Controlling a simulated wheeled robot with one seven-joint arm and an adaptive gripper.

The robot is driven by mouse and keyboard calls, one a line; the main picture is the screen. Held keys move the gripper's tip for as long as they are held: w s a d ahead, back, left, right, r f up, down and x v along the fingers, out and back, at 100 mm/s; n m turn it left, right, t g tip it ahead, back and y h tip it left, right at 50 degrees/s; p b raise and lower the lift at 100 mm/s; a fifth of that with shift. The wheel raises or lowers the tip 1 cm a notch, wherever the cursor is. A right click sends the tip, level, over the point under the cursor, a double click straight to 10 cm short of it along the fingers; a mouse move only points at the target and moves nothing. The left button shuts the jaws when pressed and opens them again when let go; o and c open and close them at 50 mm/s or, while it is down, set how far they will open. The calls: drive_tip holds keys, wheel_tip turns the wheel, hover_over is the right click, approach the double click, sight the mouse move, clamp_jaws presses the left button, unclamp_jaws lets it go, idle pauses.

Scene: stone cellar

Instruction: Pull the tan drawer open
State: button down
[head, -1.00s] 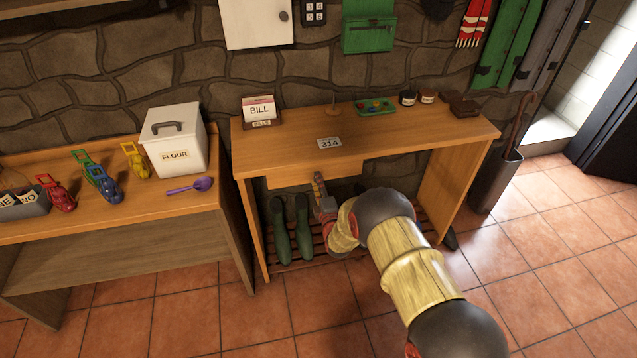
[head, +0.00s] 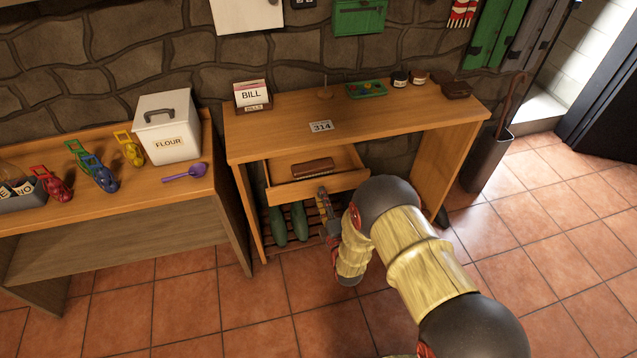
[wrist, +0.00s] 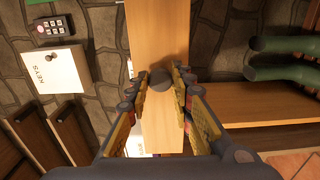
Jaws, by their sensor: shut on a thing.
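The tan drawer (head: 291,190) stands pulled out from under the wooden table (head: 263,140), with its inside showing in the head view. A brown brush (head: 313,168) lies in it. My gripper (head: 322,196) is at the middle of the drawer front. In the wrist view the two fingers of my gripper (wrist: 160,80) are shut on a round dark knob (wrist: 160,81) on the drawer front (wrist: 160,28). In the head view the knob is hidden behind my gripper.
A card box marked BILL (head: 252,96), a 314 plate (head: 320,127), a green tray (head: 367,89) and small jars stand on the table. Green boots (head: 276,225) stand on the slatted shelf below. The tiled floor (head: 285,325) in front is open.

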drive_tip(key=shift+v, duration=2.05)
drive_tip(key=shift+f, duration=0.15)
drive_tip(key=c, duration=1.5)
unclamp_jaws()
drive_tip(key=shift+c, duration=0.2)
drive_tip(key=v, duration=1.1)
drive_tip(key=shift+s, duration=0.4)
drive_tip(key=shift+d, duration=0.1)
